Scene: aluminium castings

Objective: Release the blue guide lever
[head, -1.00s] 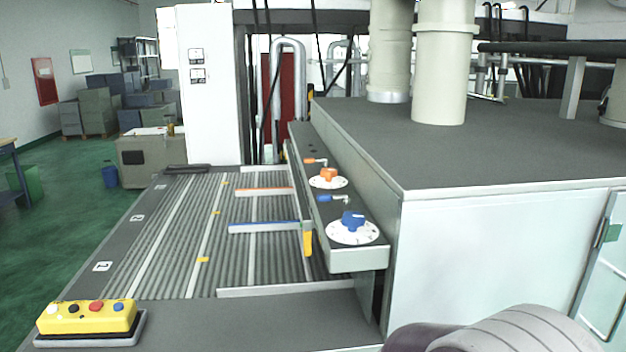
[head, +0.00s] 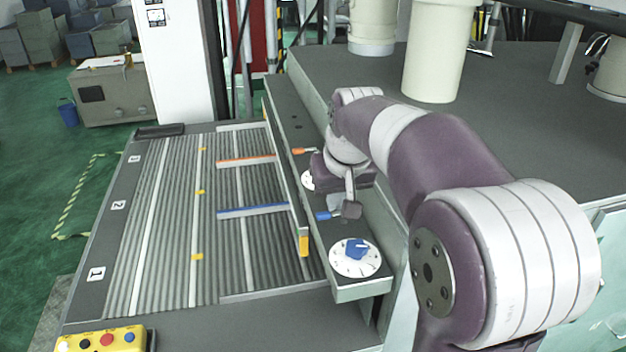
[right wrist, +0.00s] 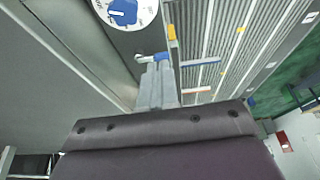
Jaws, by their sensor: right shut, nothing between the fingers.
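The blue guide lever (head: 322,216) lies on the dark narrow panel, its blue handle pointing left. It also shows in the right wrist view (right wrist: 161,57), at the fingertips. My right gripper (head: 350,210) is shut and empty, pointing down just right of the blue handle and partly hiding the lever's metal arm. In the right wrist view its closed fingers (right wrist: 157,70) reach up to the lever; I cannot tell whether they touch it. The blue guide rail (head: 252,210) lies left of the panel over the ribbed bed. My left gripper is not in view.
A blue knob (head: 357,249) on a white dial stands in front of the lever. The orange lever (head: 304,151) and a partly hidden white dial (head: 307,181) are behind it. A large grey-topped housing (head: 440,150) flanks the panel on the right. The ribbed bed (head: 165,230) is open on the left.

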